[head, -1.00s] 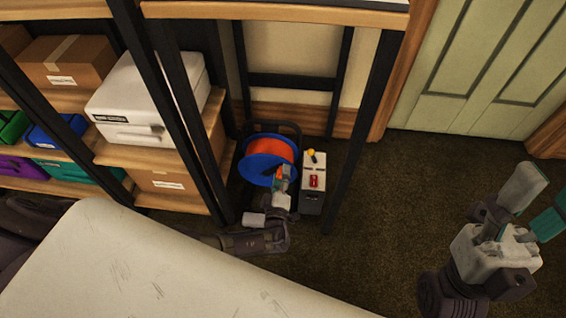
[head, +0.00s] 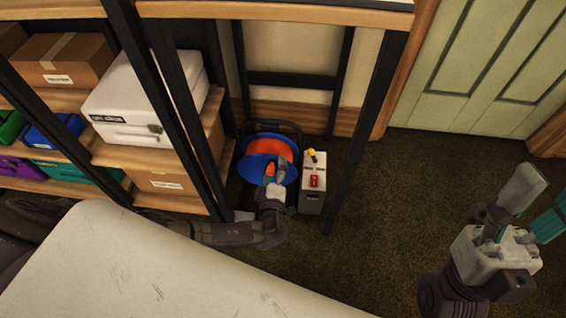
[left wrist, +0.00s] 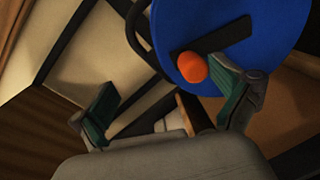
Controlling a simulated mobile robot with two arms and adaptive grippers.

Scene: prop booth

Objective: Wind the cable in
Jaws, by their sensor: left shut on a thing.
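The cable reel (head: 262,140) stands on the floor below the shelf, with blue flanges and orange cable (head: 266,147) wound on its drum. A dark crank arm (left wrist: 212,38) with an orange knob (left wrist: 192,67) is on its blue face; the knob also shows small in the head view (head: 269,170). My right gripper (head: 535,205) is open and empty, well away to the right. The cable's free end is not visible.
A grey-white box (head: 312,188) with a red part and a yellow knob stands right beside the reel. Black shelf posts (head: 362,135) flank the reel. Cartons (head: 62,62) and a white case (head: 140,100) fill the shelves at left. Dark carpet (head: 390,215) is clear at right.

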